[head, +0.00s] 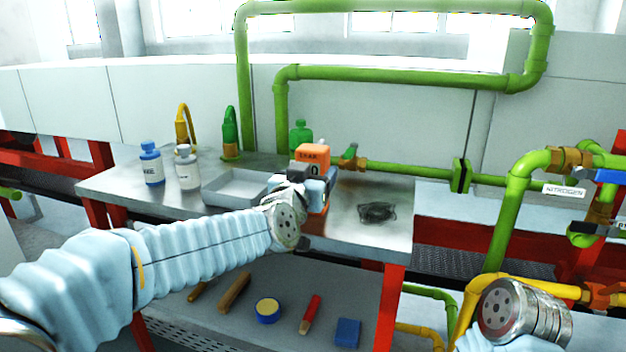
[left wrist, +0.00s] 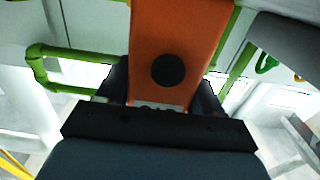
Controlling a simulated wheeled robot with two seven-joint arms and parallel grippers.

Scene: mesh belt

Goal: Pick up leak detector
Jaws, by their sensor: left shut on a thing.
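The leak detector (head: 313,153) is an orange box with a dark lower face and lettering on its top. It stands upright over the steel table, right of the grey tray. My left gripper (head: 316,184) is shut on it from the front. In the left wrist view the leak detector's orange body (left wrist: 178,55), with a round black spot, fills the space between the two dark fingers. The gripper and wrist hide part of it in the head view, so I cannot tell whether its base touches the table. My right arm shows at the lower right, but its gripper does not.
A grey tray (head: 217,201), a blue-capped bottle (head: 151,165) and a white bottle (head: 187,170) stand left on the table (head: 375,240). A green bottle (head: 300,137) and green pipes (head: 400,78) are behind. A dark tangle (head: 377,212) lies right. The lower shelf holds small tools.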

